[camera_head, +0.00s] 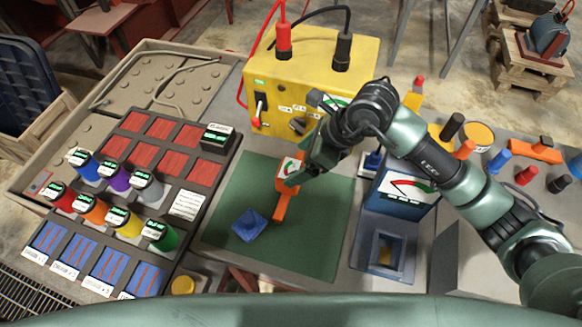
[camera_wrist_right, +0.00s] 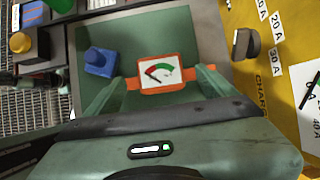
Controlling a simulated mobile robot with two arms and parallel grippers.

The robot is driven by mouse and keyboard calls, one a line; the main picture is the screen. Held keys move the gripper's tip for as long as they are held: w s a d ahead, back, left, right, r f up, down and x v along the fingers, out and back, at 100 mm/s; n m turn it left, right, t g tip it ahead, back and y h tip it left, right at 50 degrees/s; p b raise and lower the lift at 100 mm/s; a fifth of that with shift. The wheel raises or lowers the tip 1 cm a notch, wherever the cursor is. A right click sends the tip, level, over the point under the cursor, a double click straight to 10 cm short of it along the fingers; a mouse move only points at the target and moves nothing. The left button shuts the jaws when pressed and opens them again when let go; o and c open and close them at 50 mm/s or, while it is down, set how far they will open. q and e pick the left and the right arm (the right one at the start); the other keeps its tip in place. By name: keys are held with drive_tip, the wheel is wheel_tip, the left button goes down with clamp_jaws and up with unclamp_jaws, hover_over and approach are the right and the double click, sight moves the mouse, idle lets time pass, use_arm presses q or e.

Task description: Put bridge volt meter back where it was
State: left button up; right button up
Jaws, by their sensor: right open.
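The bridge volt meter, an orange bar with a white red-and-green dial (camera_head: 289,167), is at the green mat (camera_head: 232,190) beside the yellow box. One orange end sticks out toward the front. My right gripper (camera_head: 303,150) is over its far part and hides some of it. In the right wrist view the meter's dial (camera_wrist_right: 161,73) sits between the two open green fingers (camera_wrist_right: 163,82). I cannot tell whether the fingers touch the bar. My left gripper is not in view.
A blue block (camera_head: 249,225) lies on the mat close to the meter. The yellow charger box (camera_head: 310,82) stands behind, with red and black cables. A tray (camera_head: 112,190) of colored cylinders is at left. A blue gauge box (camera_head: 405,190) stands at right.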

drive_tip(key=b+v, duration=0.1)
drive_tip(key=v, duration=0.5)
drive_tip(key=shift+d+r, duration=0.15)
drive_tip(key=shift+r, duration=0.1)
drive_tip(key=shift+s, duration=0.15)
